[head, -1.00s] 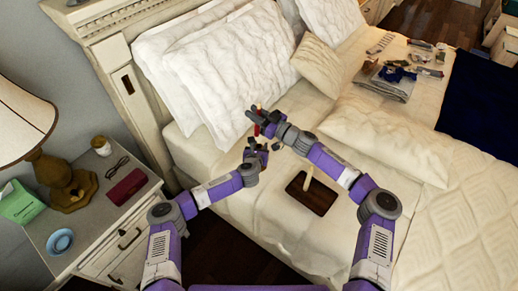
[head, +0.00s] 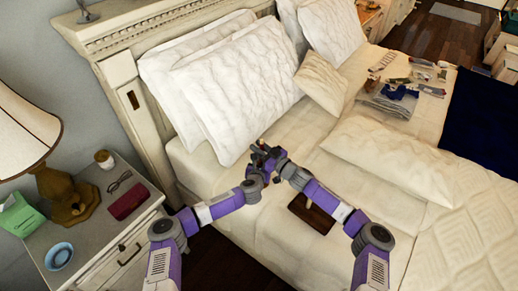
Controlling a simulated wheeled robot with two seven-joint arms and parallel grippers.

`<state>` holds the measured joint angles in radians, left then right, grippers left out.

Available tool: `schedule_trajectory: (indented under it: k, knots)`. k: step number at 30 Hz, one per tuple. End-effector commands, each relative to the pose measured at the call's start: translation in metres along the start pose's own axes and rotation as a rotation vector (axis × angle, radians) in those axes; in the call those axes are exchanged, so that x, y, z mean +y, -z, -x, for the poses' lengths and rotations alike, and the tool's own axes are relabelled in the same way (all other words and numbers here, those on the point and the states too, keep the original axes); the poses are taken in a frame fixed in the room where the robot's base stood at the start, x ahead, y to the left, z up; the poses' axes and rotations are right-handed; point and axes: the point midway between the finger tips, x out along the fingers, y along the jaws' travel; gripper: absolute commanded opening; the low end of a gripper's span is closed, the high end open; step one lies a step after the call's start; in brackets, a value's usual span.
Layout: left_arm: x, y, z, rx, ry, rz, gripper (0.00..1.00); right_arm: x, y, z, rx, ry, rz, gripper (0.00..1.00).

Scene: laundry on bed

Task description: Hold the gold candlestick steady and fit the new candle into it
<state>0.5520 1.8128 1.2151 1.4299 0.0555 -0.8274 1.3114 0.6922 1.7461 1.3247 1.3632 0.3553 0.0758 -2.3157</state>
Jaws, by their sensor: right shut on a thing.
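My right gripper (head: 264,153) comes in from the right over the bed, below the pillows. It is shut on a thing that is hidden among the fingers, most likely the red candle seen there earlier. My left gripper (head: 257,172) is close against it, just below, and the two overlap in the picture. I cannot tell whether the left fingers are open or shut. I cannot make out the gold candlestick; the grippers may hide it. A dark brown tray (head: 312,215) lies on the bed, partly under my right forearm. The pale candle seen by it earlier is not visible now.
White pillows (head: 240,85) lean at the headboard behind the grippers. A nightstand (head: 95,175) at left holds a lamp (head: 68,195), a red case (head: 128,201) and a blue bowl (head: 59,256). Folded clothes (head: 392,103) lie at the bed's far right.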

Motion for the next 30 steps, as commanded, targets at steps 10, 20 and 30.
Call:
schedule_trajectory:
  k: [10, 20, 30]
  knots:
    - [0.000, 0.000, 0.000, 0.000, 0.001, 0.000, 0.00, 0.000, -0.004, 0.000, 0.000, 0.000, 0.000, 0.00]
    - [0.000, 0.000, 0.000, 0.000, 0.001, 0.000, 0.00, 0.000, -0.005, 0.000, 0.000, 0.000, 0.001, 0.34]
    - [0.000, 0.000, 0.000, 0.000, 0.001, 0.000, 0.00, 0.001, -0.003, 0.023, 0.001, -0.001, 0.001, 0.34]
